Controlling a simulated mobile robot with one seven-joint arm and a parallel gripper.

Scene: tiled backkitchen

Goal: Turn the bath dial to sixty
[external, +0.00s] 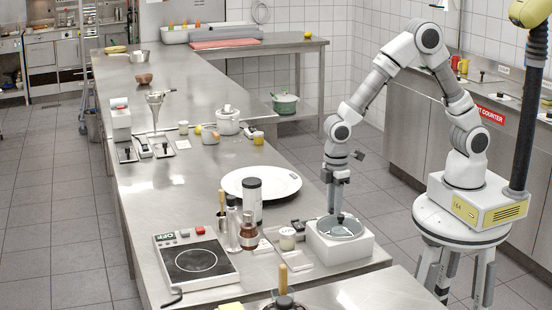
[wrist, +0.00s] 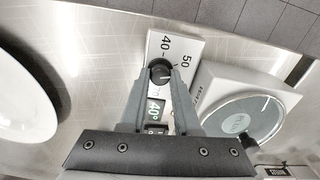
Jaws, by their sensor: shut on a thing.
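The bath dial (wrist: 160,72) is a round black knob with a white pointer mark on a white panel (wrist: 176,38). The numbers 40, 50 and part of 70 show around it; a finger covers part of the scale. A small display (wrist: 154,111) reads 40°. My gripper (wrist: 161,76) is shut on the dial, one finger on each side. The bath (wrist: 284,95) is a white box with a round basin, right of the panel in the wrist view. In the external view my gripper (external: 338,214) points straight down at the far side of the bath (external: 350,254).
A large white plate (external: 262,184) lies left of the dial. Bottles (external: 233,226), a jar (external: 287,238) and a hot plate (external: 195,262) stand to the left on the steel counter. The counter edge and tiled floor (wrist: 230,15) lie beyond the panel.

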